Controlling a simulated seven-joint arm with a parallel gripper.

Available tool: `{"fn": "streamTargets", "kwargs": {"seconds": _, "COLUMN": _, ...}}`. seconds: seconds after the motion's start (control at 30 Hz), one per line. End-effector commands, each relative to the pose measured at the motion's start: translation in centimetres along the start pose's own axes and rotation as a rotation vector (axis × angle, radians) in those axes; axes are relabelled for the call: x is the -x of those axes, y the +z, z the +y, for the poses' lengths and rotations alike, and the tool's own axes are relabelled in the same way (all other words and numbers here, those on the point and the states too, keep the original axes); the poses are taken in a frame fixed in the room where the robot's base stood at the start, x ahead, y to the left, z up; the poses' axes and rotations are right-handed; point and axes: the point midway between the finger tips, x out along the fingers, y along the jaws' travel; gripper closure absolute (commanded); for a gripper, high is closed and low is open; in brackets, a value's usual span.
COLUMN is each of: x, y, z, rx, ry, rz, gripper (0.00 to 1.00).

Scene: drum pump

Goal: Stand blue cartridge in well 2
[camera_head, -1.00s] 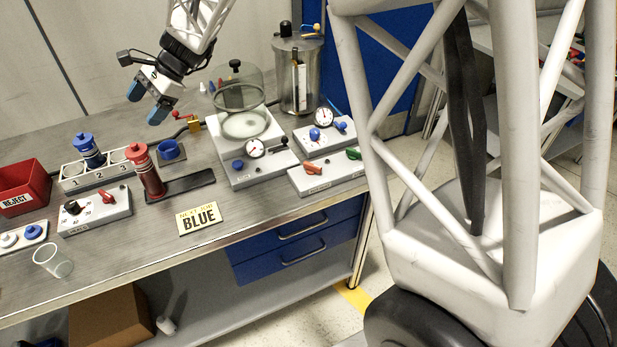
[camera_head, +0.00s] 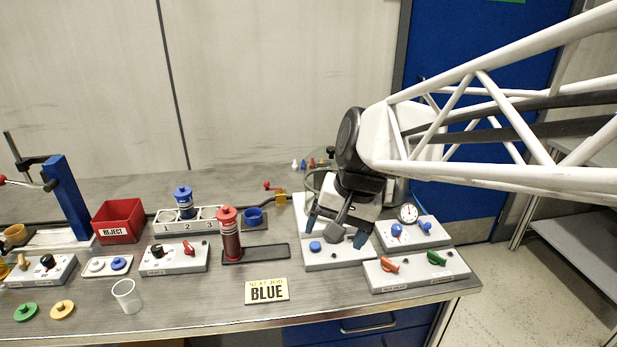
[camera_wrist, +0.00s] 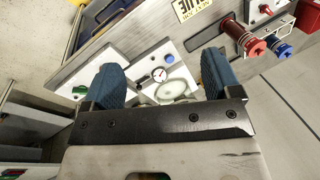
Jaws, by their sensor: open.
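The blue cartridge (camera_head: 184,203) stands upright in the middle well, number 2, of the grey rack (camera_head: 160,228) marked 1, 2, 3. It also shows in the wrist view (camera_wrist: 277,46) at the upper right. My gripper (camera_head: 336,233) is open and empty, well to the right of the rack, above the grey unit with the glass chamber. In the wrist view the two blue fingers stand wide apart (camera_wrist: 160,82) with nothing between them. Wells 1 and 3 hold no cartridge.
A red cartridge (camera_head: 229,236) stands on a dark plate (camera_head: 268,252) in front of the rack. A blue cup (camera_head: 254,217), red reject bin (camera_head: 118,220), clear cup (camera_head: 126,295) and "NEXT JOB BLUE" sign (camera_head: 266,290) are nearby. Valve boxes (camera_head: 415,272) fill the right end.

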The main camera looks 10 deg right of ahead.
Motion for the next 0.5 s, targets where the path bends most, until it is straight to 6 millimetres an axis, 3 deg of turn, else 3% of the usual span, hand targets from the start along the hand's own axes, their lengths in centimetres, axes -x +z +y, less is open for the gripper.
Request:
{"fn": "streamTargets", "kwargs": {"seconds": 0.3, "x": 0.7, "y": 6.3, "z": 6.7, "rx": 0.229, "ry": 0.154, "rz": 0.109, "gripper": 0.17}}
{"fn": "streamTargets", "kwargs": {"seconds": 0.5, "x": 0.7, "y": 8.4, "z": 9.0, "rx": 0.312, "ry": 0.215, "rz": 0.142, "gripper": 0.17}}
